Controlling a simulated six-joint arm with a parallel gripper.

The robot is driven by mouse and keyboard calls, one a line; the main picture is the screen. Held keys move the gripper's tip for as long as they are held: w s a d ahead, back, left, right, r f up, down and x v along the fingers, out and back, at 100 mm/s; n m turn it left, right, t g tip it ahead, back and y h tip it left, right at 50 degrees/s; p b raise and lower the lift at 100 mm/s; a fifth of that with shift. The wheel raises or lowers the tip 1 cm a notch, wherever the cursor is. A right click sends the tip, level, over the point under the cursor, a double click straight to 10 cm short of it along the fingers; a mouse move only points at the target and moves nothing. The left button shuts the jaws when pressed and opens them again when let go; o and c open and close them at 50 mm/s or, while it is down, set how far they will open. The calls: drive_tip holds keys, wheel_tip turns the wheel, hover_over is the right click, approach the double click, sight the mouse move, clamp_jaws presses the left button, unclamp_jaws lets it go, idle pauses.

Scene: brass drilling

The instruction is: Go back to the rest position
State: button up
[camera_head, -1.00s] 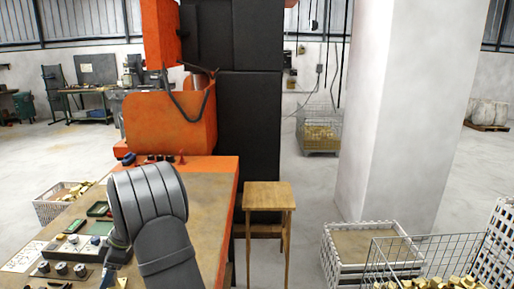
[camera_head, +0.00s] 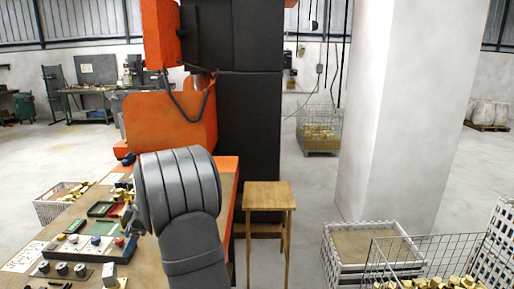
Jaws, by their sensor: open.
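My grey arm (camera_head: 190,235) rises from the bottom of the picture over the right part of the workbench. Its large ribbed joint (camera_head: 178,185) covers the bench's middle and the front of the orange machine. A small dark part of my wrist (camera_head: 133,222) shows at the left edge of that joint. My gripper's fingers are hidden behind the arm, and I see nothing held.
The workbench (camera_head: 68,217) carries small trays, including a green one (camera_head: 101,209), and brass pieces. An orange and black machine (camera_head: 170,120) stands behind. A wooden stool (camera_head: 268,195) and wire baskets (camera_head: 400,262) stand right. Floor between them is clear.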

drive_tip(key=a+f+m+t, duration=0.2)
drive_tip(key=a, duration=2)
drive_tip(key=s+a+f, duration=0.2)
drive_tip(key=s+a, duration=0.2)
drive_tip(key=a, duration=0.4)
drive_tip(key=s+a+f, duration=0.3)
drive_tip(key=s+a, duration=0.2)
drive_tip(key=a, duration=0.4)
drive_tip(key=shift+a+f+m+t, duration=0.25)
drive_tip(key=shift+m+t, duration=0.05)
drive_tip(key=w+d+r, duration=0.2)
drive_tip(key=w+d, duration=0.2)
drive_tip(key=d, duration=0.5)
drive_tip(key=w+d+r+n+g, duration=0.1)
drive_tip(key=w+d+r, duration=0.2)
drive_tip(key=d, duration=0.6)
drive_tip(key=shift+w, duration=0.8)
